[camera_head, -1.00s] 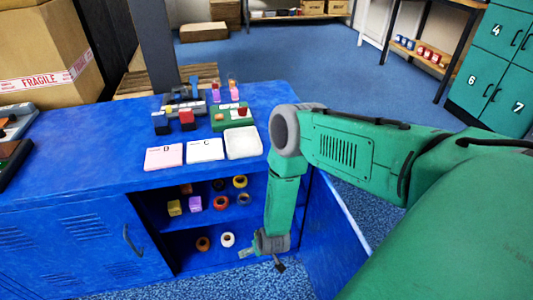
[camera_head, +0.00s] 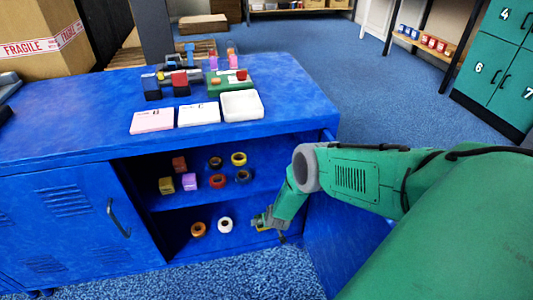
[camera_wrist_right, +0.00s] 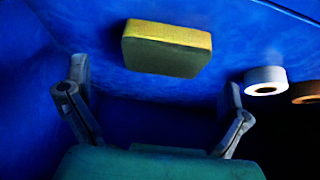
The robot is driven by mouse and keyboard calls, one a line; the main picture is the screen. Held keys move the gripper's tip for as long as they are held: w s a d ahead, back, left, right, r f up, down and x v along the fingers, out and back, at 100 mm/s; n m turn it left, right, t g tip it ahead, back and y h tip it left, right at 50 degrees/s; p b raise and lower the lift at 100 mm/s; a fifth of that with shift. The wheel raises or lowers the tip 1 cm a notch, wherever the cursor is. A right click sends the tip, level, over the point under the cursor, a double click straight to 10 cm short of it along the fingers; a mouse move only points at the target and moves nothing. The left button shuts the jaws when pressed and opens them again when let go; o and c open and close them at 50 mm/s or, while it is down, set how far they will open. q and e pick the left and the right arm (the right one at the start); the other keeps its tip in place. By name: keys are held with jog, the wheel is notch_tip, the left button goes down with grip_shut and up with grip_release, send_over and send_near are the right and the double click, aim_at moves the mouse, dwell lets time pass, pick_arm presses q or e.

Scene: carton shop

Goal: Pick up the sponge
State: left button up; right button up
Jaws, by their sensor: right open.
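The sponge (camera_wrist_right: 166,48), a block with a yellow side and a dark olive-green face, shows in the right wrist view against a blue surface of the cabinet. My right gripper (camera_wrist_right: 155,82) is open, its two fingers spread wide. The sponge appears beyond the fingertips, between their lines and apart from both. In the head view my right gripper (camera_head: 264,222) is at the right end of the cabinet's lower shelf; the sponge cannot be made out clearly there. My left gripper is not in view.
A white roll (camera_head: 225,225) and an orange roll (camera_head: 198,229) stand left of my gripper on the lower shelf. The upper shelf holds several rolls and small boxes, including a purple box (camera_head: 189,181). The open cabinet door (camera_head: 345,240) stands close on the right. A white tray (camera_head: 242,105) is on top.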

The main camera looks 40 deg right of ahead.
jog(key=b+x, duration=0.3)
jog(key=x, duration=0.1)
jog(key=shift+w+a+f+b, duration=0.1)
jog(key=shift+w+a+b, duration=0.1)
jog(key=shift+a+b, duration=0.15)
jog(key=shift+w+d+f+b, duration=0.25)
jog(key=shift+w+f+b, duration=0.1)
jog(key=shift+b, duration=0.2)
jog(key=shift+r, duration=0.1)
jog(key=c, duration=0.6)
